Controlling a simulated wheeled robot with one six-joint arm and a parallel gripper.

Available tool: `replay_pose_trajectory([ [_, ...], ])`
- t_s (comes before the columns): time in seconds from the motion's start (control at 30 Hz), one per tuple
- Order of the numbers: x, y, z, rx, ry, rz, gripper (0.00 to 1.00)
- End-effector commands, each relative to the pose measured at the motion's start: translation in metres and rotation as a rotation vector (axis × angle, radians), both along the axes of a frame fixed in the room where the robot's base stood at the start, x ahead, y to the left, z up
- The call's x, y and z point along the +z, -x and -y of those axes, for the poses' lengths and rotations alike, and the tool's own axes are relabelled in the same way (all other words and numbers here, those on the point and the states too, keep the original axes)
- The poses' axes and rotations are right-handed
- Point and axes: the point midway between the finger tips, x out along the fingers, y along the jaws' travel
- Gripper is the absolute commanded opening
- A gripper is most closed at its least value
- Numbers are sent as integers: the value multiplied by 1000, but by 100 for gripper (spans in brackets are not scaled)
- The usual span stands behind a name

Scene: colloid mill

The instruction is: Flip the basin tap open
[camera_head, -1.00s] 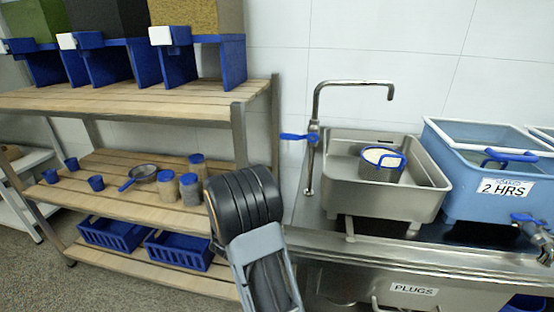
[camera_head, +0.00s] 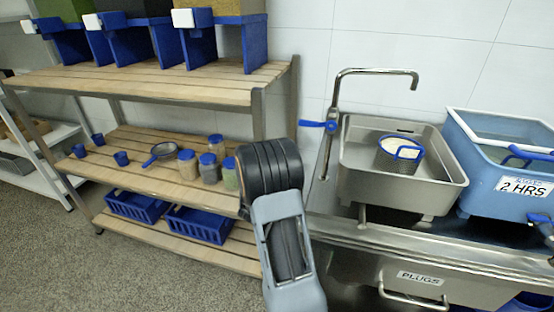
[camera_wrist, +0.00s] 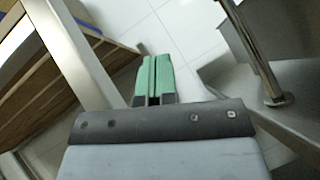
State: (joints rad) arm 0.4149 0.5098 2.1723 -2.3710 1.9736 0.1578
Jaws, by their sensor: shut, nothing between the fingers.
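The basin tap (camera_head: 349,96) is a chrome gooseneck pipe rising beside the steel basin (camera_head: 448,181). Its blue lever (camera_head: 318,124) points left from the pipe. The lower part of the tap pipe (camera_wrist: 246,40) shows at the upper right of the wrist view; the blue lever is not in that view. My gripper (camera_wrist: 153,62) has green fingers, shut together with nothing between them. It points at the gap between the wooden shelf and the tap pipe, to the left of the pipe and apart from it. In the head view my fingers are hidden behind my arm.
A wooden rack (camera_head: 170,87) with jars, a pan and blue bins stands left. A strainer pot (camera_head: 399,152) sits in the basin. A blue tank (camera_head: 493,160) labelled "2 HRS" stands right. The steel counter (camera_head: 430,257) has a "PLUGS" drawer. Open floor (camera_head: 60,260) lies at lower left.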

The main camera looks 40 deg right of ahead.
Motion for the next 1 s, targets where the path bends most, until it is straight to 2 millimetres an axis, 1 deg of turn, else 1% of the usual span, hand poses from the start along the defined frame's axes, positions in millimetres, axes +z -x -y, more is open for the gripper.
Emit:
replay_pose_trajectory([
  [0.03,8,0,8,-4,1,3,0],
  [0.1,16,-2,19,-4,1,3,0],
  [0.27,34,-6,39,-3,2,1,0],
  [0.4,51,1,43,0,1,2,0],
  [0.6,64,6,46,-1,0,-1,0],
  [0.73,68,8,47,-1,0,-1,0],
  [1.0,68,8,47,0,-1,-1,0],
])
